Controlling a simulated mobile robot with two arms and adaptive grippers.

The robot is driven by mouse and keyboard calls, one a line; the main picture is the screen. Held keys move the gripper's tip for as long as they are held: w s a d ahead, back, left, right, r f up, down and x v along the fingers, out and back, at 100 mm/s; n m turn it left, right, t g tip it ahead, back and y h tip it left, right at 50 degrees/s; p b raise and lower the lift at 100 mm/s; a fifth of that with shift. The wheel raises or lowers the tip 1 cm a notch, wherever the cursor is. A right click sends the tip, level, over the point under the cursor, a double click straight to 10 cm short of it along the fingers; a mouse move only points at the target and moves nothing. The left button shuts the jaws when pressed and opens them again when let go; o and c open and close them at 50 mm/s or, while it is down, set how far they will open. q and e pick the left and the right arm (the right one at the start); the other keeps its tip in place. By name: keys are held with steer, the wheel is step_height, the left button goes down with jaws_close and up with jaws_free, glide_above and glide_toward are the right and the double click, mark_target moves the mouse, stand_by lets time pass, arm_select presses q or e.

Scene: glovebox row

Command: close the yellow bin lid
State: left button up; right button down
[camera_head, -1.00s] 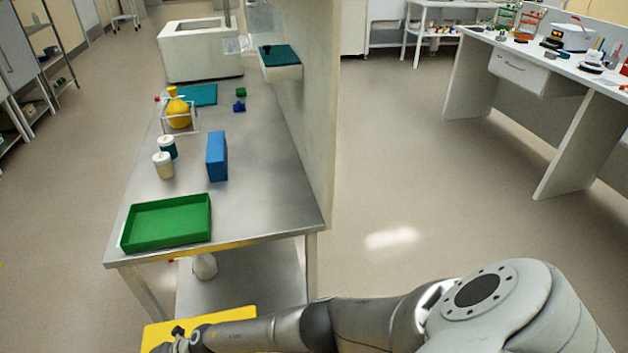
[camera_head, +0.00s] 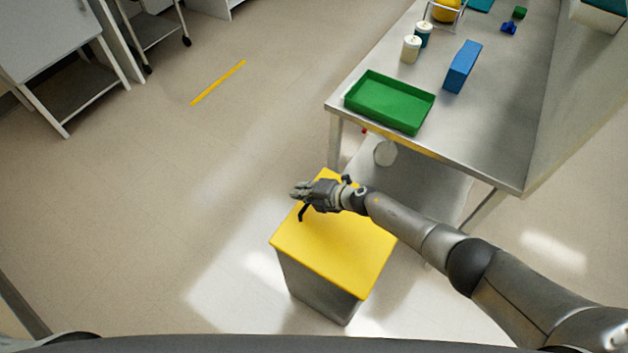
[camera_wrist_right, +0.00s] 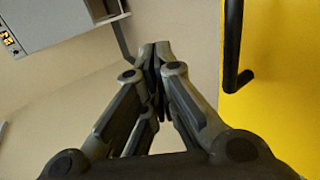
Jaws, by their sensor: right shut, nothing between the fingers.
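The bin is a grey box (camera_head: 315,288) on the floor with a flat yellow lid (camera_head: 335,245) on top. The lid looks level and down on the box, with no gap that I can make out. A black handle (camera_head: 302,213) shows at the lid's left edge. My right gripper (camera_head: 297,191) is shut and empty, above and just past the lid's far left edge. In the right wrist view the shut fingertips (camera_wrist_right: 155,50) are beside the yellow lid (camera_wrist_right: 285,100) and its black handle (camera_wrist_right: 233,60), apart from both. My left gripper is out of view.
A steel table (camera_head: 470,145) stands close behind the bin, with a green tray (camera_head: 390,103), a blue box (camera_head: 462,66) and white-capped jars on it. A white container sits on its lower shelf. The floor left of the bin is clear.

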step_height(320, 180, up, 9)
steer(key=a+p, duration=0.1)
steer(key=p, duration=0.3)
steer(key=shift+w+a+r+p, duration=0.2)
steer(key=shift+w+a+p, duration=0.1)
steer(key=shift+w+p, duration=0.15)
